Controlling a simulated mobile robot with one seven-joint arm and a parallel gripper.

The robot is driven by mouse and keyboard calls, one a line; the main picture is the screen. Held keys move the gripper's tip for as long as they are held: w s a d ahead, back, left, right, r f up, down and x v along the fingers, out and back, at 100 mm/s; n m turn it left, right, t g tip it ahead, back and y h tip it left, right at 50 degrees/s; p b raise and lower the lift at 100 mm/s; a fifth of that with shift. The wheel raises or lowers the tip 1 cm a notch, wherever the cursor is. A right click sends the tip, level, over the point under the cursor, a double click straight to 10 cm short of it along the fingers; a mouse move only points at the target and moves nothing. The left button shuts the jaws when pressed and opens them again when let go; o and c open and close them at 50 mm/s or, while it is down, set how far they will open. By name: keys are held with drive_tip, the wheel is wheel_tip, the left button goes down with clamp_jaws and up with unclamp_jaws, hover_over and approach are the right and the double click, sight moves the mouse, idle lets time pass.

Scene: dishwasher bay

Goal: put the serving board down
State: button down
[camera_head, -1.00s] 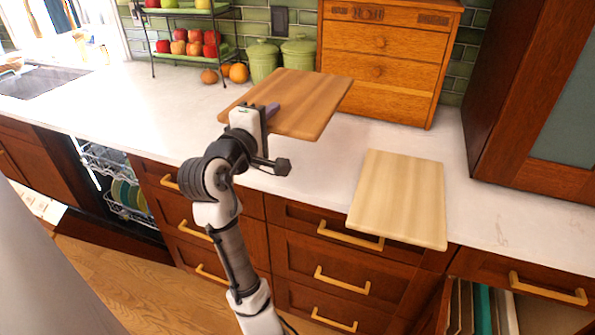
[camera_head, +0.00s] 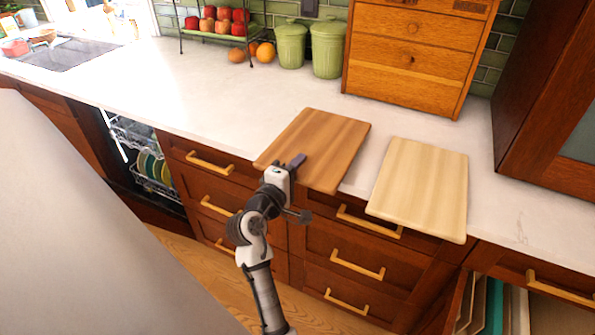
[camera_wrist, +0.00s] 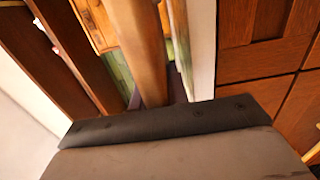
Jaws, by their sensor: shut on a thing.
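A brown wooden serving board (camera_head: 325,147) is held flat by its near left edge in my gripper (camera_head: 291,163). Its near corner sticks out past the counter's front edge. In the wrist view the board (camera_wrist: 143,45) shows edge-on between the fingers of my gripper (camera_wrist: 152,98). A narrow gap separates it from the white counter (camera_wrist: 202,50), so it appears to hang a little above it. The fingertips are mostly hidden.
A pale wooden board (camera_head: 420,190) lies right of the brown one, overhanging the front edge. A wooden drawer chest (camera_head: 415,55) and green canisters (camera_head: 328,50) stand behind. The counter (camera_head: 190,95) to the left is clear. An open dishwasher (camera_head: 150,165) is at lower left.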

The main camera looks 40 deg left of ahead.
drive_tip(key=shift+f, duration=0.9)
drive_tip(key=shift+f, duration=0.1)
drive_tip(key=c, duration=1.4)
unclamp_jaws()
drive_tip(key=shift+f, duration=0.1)
drive_tip(key=shift+o, duration=0.2)
